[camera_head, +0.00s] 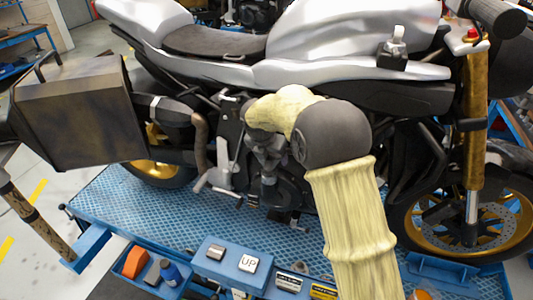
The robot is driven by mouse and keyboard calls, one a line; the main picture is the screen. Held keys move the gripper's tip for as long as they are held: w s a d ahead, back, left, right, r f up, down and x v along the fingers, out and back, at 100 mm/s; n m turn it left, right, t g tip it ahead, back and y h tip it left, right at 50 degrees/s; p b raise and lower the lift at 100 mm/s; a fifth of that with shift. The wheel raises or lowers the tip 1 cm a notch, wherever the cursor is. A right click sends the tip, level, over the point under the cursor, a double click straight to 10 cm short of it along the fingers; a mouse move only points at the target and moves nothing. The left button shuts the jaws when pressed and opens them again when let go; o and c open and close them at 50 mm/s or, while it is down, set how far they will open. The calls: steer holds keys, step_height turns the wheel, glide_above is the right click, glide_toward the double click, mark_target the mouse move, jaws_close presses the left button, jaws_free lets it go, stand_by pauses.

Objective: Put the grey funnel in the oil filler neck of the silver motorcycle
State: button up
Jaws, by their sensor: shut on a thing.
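The silver motorcycle (350,35) stands side-on on a blue lift, its engine (290,190) low in the middle. My arm comes up from the front and bends over toward the engine. My gripper (267,168) is a dark shape pointing down in front of the engine, partly behind my arm. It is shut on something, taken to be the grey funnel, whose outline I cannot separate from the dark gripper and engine. The oil filler neck cannot be made out; my arm covers part of the engine's right side.
The lift's blue platform (110,205) has a front ledge with an orange block (135,262), a blue bottle (171,273) and small labelled boxes (289,282). A brown box-shaped case (75,115) is at the left.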

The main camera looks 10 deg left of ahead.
steer(key=shift+f, duration=0.6)
stand_by(0.6)
steer(key=o, duration=1.1)
steer(key=shift+c, duration=0.2)
steer(key=shift+a, duration=0.1)
steer(key=shift+r+b, duration=0.35)
steer(key=shift+r, duration=0.25)
steer(key=b+v, duration=0.4)
steer(key=v, duration=1.2)
steer(key=shift+s, duration=0.4)
steer(key=shift+r, duration=0.15)
